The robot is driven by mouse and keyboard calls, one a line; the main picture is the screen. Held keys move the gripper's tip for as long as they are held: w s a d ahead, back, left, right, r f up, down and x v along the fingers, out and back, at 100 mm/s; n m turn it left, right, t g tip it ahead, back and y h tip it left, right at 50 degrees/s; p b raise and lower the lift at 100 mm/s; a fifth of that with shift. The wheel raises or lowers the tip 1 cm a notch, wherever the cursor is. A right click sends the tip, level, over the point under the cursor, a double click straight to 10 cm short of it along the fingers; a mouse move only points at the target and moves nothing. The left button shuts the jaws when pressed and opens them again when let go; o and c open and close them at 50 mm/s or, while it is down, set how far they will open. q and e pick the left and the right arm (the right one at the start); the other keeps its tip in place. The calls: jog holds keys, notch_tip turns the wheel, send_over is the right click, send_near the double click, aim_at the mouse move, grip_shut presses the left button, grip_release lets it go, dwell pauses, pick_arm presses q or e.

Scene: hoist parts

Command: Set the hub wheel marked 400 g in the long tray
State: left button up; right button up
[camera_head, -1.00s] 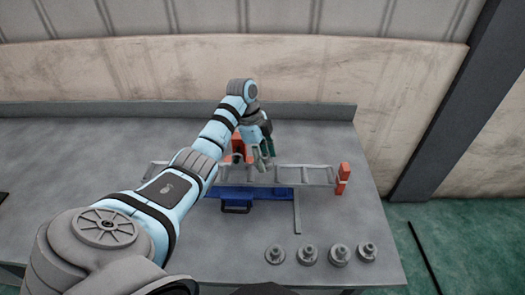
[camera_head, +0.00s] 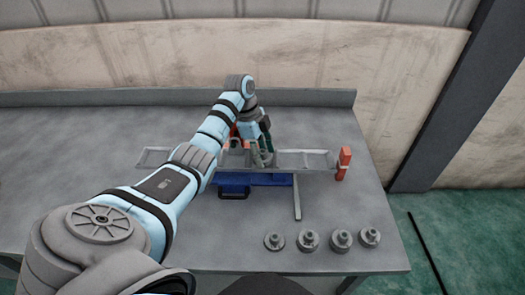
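The long grey tray (camera_head: 304,159), a ladder-like frame with crossbars, runs left to right across the middle of the table. Several grey hub wheels stand in a row at the table's front right: one at the left (camera_head: 274,242), two in the middle (camera_head: 308,241) (camera_head: 341,240), one at the right (camera_head: 369,237). Their marks are too small to read, so I cannot tell which is 400 g. My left gripper (camera_head: 262,158) points down at the middle of the long tray. Its fingers are small and dark here; whether they hold anything is unclear. My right gripper is out of view.
An orange block (camera_head: 343,163) stands at the tray's right end; more orange shows behind my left gripper. A blue case (camera_head: 255,179) with a dark handle lies in front of the tray, beside a thin grey bar (camera_head: 297,198). The table's left side is largely clear.

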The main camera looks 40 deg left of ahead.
aim_at(263, 151)
pick_arm(q)
jog(key=o, duration=0.3)
jog(key=shift+o, duration=0.6)
jog(key=shift+w+a+f, duration=0.1)
jog(key=shift+f, duration=0.05)
jog(key=v, duration=0.6)
jog(key=shift+w+r, duration=0.15)
jog(key=shift+r, duration=0.1)
jog(key=p+v, duration=0.6)
jog(key=shift+r, duration=0.5)
jog(key=shift+f, duration=0.1)
